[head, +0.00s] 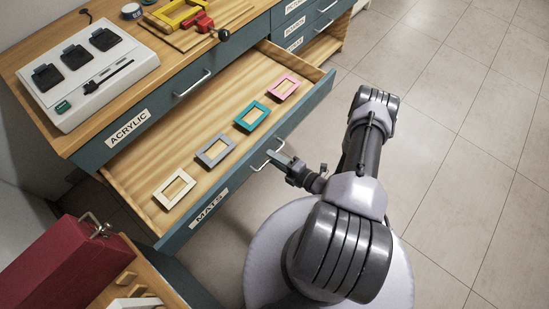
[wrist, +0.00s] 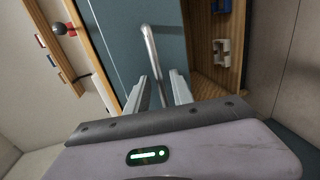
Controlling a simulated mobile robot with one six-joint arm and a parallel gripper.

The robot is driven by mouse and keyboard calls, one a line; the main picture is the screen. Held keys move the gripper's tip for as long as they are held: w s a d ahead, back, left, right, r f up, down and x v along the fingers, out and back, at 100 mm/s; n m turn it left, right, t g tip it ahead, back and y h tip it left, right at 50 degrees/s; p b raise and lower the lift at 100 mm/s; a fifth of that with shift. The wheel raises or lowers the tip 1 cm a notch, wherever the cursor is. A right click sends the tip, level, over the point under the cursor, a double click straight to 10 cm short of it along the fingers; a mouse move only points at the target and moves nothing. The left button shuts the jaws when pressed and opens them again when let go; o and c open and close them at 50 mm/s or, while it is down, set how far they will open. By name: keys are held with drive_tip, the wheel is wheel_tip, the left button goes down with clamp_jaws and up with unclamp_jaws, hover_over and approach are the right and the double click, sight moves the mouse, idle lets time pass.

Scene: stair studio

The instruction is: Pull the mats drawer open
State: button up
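The mats drawer (head: 200,229), with a teal front and wooden inside, stands pulled well out of the bench. Four picture mats lie in a row inside: cream (head: 174,188), grey (head: 216,151), teal (head: 252,116) and pink (head: 284,88). Its metal bar handle (head: 262,162) is at the front; the handle also shows in the wrist view (wrist: 152,50). My gripper (head: 277,160) is at the handle. In the wrist view its two fingers (wrist: 162,76) stand apart, one on each side of the bar, with a gap visible. Contact with the bar is unclear.
The acrylic drawer (head: 150,112) above is shut. A white device (head: 88,70) and a yellow and red tool (head: 190,16) sit on the benchtop. A dark red box (head: 78,262) and a wooden holder (head: 135,284) are at lower left. The tiled floor (head: 450,130) at right is clear.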

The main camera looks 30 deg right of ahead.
idle(0.4)
drive_tip(key=p+v, duration=0.3)
drive_tip(key=v, duration=1.4)
drive_tip(key=shift+s+p, duration=0.25)
drive_tip(key=shift+p, duration=0.15)
drive_tip(key=shift+d, duration=0.1)
